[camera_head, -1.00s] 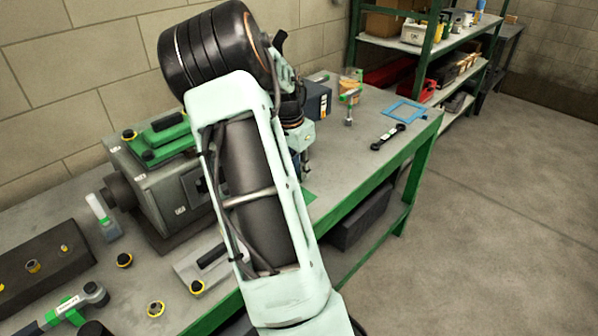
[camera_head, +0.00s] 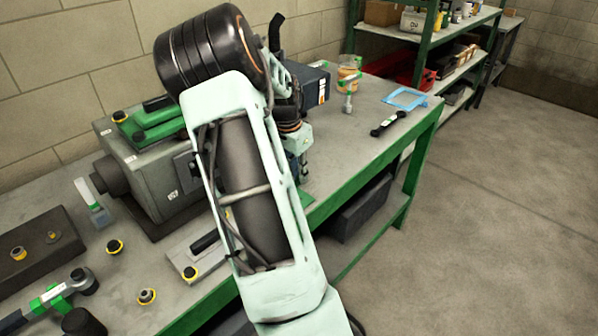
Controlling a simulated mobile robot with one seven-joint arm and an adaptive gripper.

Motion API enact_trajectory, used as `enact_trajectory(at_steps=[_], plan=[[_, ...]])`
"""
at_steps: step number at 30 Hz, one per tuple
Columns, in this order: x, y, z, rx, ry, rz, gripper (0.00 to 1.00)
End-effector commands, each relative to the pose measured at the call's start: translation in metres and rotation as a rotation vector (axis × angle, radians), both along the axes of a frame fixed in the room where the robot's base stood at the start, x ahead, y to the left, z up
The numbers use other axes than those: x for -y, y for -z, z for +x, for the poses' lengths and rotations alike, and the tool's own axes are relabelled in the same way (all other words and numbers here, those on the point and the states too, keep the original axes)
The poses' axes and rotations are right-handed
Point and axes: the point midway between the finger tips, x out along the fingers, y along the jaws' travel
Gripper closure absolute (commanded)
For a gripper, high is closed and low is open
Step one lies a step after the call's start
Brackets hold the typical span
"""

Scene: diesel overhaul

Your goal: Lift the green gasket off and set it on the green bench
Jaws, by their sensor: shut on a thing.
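My gripper (camera_head: 304,172) points down over the front part of the green bench (camera_head: 345,190), right of the grey engine block. My own arm hides much of it, and its fingers show only small. It is shut on a thin thing, which I take to be the green gasket. The grey engine block (camera_head: 150,185) stands on the bench with a green cover (camera_head: 150,125) with a dark handle on top.
A dark box (camera_head: 316,85) stands behind my gripper. A plate with a black handle (camera_head: 200,250) and several yellow-rimmed parts lie at front left.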

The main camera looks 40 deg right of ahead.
Motion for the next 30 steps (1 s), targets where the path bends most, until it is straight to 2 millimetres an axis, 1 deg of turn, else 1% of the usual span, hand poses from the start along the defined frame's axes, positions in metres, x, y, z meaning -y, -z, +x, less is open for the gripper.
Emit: enact_trajectory(at_steps=[1,6,14,17,20,30], plan=[[0.000,0.000,0.000,0.000,0.000,0.000,0.87],[0.000,0.000,0.000,0.000,0.000,0.000,0.68],[0.000,0.000,0.000,0.000,0.000,0.000,0.67],[-0.001,-0.005,0.000,0.002,0.000,0.000,0.67],[-0.003,-0.017,0.001,0.002,-0.002,-0.001,0.67],[-0.017,-0.086,0.000,0.005,-0.002,-0.001,0.67]])
